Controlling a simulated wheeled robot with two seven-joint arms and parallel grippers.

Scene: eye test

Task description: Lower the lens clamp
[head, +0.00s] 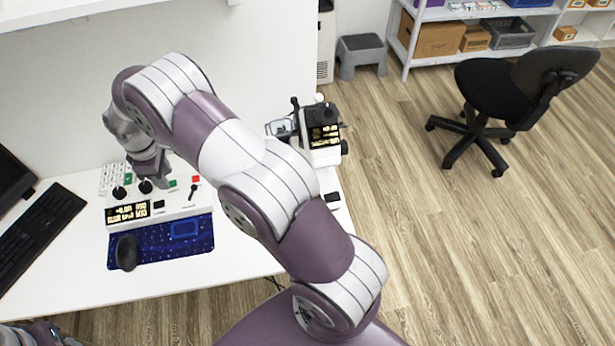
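A lensmeter-like instrument (322,135) stands at the right end of the white desk, partly hidden behind my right arm. It has a lit display, a black knob on its side and dark upper parts. The lens clamp cannot be made out for certain on it. My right gripper (155,172) is far to the left of this instrument. It points down over the back of a white control console (160,208) with knobs, coloured buttons and a lit display. Its fingers are small and partly hidden, so their opening is unclear. My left gripper does not show clearly.
A blue mat (180,240) with a black mouse (126,252) lies in front of the console. A black keyboard (40,235) is at the left. A small black object (332,197) lies near the desk's right edge. An office chair (515,85) stands on open floor.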

